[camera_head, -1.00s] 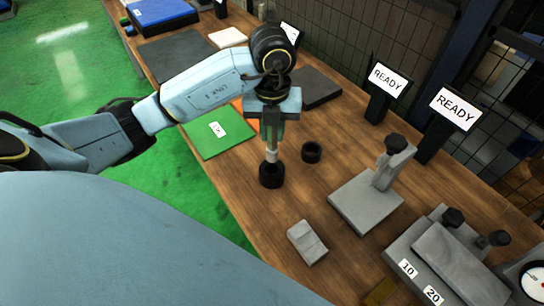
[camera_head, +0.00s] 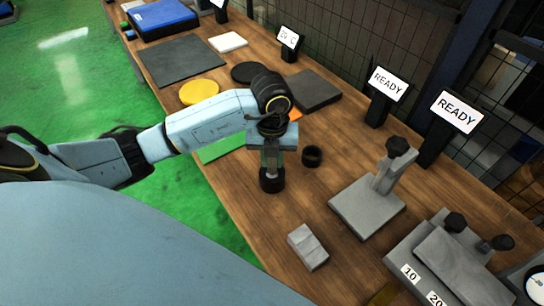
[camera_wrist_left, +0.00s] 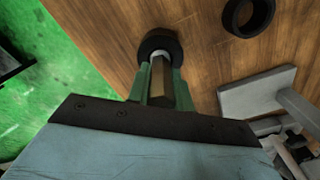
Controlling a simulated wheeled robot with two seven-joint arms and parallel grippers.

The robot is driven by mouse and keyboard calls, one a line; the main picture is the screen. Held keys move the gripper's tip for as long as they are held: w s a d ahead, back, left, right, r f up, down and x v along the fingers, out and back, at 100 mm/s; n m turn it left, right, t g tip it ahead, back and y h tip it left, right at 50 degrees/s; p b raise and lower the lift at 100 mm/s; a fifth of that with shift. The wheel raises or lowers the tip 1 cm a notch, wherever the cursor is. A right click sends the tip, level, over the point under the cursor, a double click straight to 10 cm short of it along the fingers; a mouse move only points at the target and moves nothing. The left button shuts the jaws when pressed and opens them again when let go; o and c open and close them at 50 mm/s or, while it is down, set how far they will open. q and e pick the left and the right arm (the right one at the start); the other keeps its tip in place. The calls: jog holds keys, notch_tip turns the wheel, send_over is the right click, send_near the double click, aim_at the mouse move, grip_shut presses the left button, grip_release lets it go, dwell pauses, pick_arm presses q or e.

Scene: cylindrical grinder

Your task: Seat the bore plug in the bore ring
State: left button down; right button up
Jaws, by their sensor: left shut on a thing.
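The left gripper (camera_head: 271,163) points down, its two green fingers shut on the bore plug. A second black ring (camera_head: 312,156) stands apart to the right, empty. My right gripper is not in view.
A grey block (camera_head: 307,246) lies near the front edge. Two READY signs (camera_head: 389,84) stand behind. A yellow disc (camera_head: 200,91) and dark mats lie further left.

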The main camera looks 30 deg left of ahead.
pick_arm(q)
jog(key=c, duration=1.2)
grip_release()
jog(key=shift+c, duration=0.2)
notch_tip(320, 180, up, 12)
jog(key=shift+r+p, duration=0.15)
jog(key=shift+p, duration=0.65)
jog(key=shift+s, duration=0.1)
